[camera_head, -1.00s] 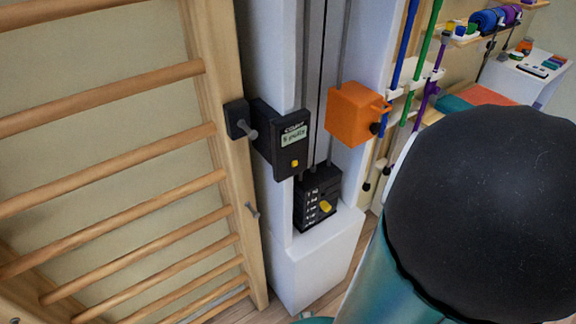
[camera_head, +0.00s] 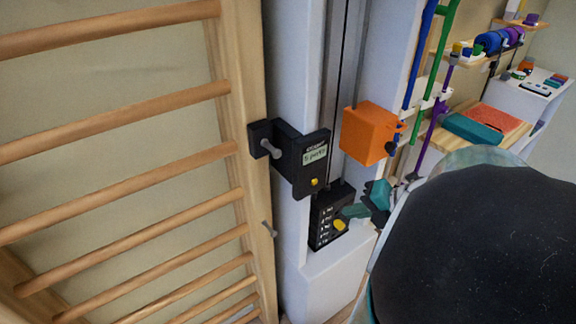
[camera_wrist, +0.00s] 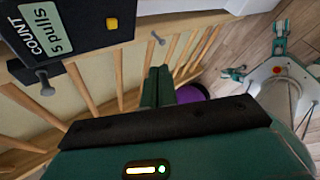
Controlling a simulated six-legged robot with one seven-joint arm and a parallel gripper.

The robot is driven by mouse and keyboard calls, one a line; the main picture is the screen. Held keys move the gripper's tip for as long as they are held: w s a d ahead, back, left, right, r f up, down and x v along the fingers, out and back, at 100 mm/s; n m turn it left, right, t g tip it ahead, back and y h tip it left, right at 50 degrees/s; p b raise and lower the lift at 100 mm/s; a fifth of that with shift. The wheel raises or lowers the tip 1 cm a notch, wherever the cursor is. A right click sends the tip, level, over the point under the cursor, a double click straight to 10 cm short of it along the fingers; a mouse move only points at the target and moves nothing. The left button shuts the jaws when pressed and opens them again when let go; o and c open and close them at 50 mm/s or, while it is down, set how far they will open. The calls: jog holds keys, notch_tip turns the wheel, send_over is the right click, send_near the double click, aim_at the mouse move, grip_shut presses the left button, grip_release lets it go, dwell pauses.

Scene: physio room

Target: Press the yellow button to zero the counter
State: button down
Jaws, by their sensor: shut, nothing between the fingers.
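The black counter box (camera_head: 303,160) is fixed beside the white column, with a small display that reads about "5 pulls". The yellow button (camera_head: 315,182) sits low on its front face. In the wrist view the counter (camera_wrist: 85,42) is at the top left, with the yellow button (camera_wrist: 112,24) near its right end. My gripper (camera_head: 352,211) is below and right of the button in the head view, apart from it. In the wrist view my gripper (camera_wrist: 158,82) has its teal fingers together and empty. My dark arm link covers the lower right of the head view.
A black weight stack (camera_head: 322,222) with a yellow pin (camera_head: 340,225) is just below the counter, close to my fingers. An orange block (camera_head: 368,135) juts out right of the column. Wooden wall bars (camera_head: 120,110) fill the left. A purple thing (camera_wrist: 192,93) shows behind my fingers.

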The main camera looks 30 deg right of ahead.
jog(key=w, duration=0.8)
jog(key=shift+w+a, duration=0.2)
jog(key=shift+w, duration=0.15)
jog(key=shift+w, duration=0.1)
dwell(1.7)
jog(key=shift+w, duration=0.3)
jog(key=shift+w, duration=0.5)
dwell(0.7)
jog(key=shift+s, duration=0.9)
jog(key=s, duration=0.5)
dwell(0.3)
